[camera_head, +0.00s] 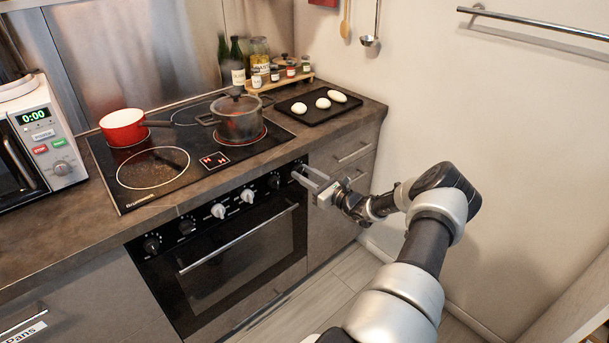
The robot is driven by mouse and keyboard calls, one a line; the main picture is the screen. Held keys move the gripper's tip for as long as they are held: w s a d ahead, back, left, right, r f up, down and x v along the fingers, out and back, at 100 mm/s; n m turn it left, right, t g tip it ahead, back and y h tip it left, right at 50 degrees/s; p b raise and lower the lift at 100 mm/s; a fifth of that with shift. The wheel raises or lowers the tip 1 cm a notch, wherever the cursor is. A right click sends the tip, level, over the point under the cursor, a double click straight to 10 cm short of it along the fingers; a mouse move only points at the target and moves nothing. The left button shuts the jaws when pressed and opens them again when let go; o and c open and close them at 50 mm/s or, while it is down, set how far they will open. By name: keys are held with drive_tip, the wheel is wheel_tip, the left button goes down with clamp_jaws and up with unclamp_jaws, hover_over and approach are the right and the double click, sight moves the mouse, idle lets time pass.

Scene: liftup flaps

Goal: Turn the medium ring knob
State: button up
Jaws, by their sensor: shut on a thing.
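The black oven front below the cooktop carries a row of knobs. Two black knobs sit at the left, the outer one (152,245) and the inner one (187,227). Two silver knobs, (218,211) and (248,196), sit in the middle. A black knob (274,181) is right of them. My gripper (299,172) is at the right end of this row, its fingers pointing left at the panel. It is shut on the rightmost knob, which the fingers mostly hide. I cannot tell from labels which knob serves the medium ring.
The cooktop (150,190) holds a red pot (124,128) and a lidded grey pot (239,118). A black tray (312,117) with white pieces lies to the right. The oven handle (238,240) runs below the knobs. Drawers (345,165) stand right of the oven. A microwave (45,140) is at left.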

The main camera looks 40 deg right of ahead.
drive_tip(key=shift+n, duration=2.8)
drive_tip(key=o, duration=1)
drive_tip(key=shift+r, duration=0.1)
drive_tip(key=shift+o, duration=0.2)
drive_tip(key=shift+d, duration=0.1)
drive_tip(key=s+d+p, duration=0.2)
drive_tip(key=s, duration=1.5)
drive_tip(key=shift+s+d+r, duration=0.15)
drive_tip(key=shift+r, duration=0.15)
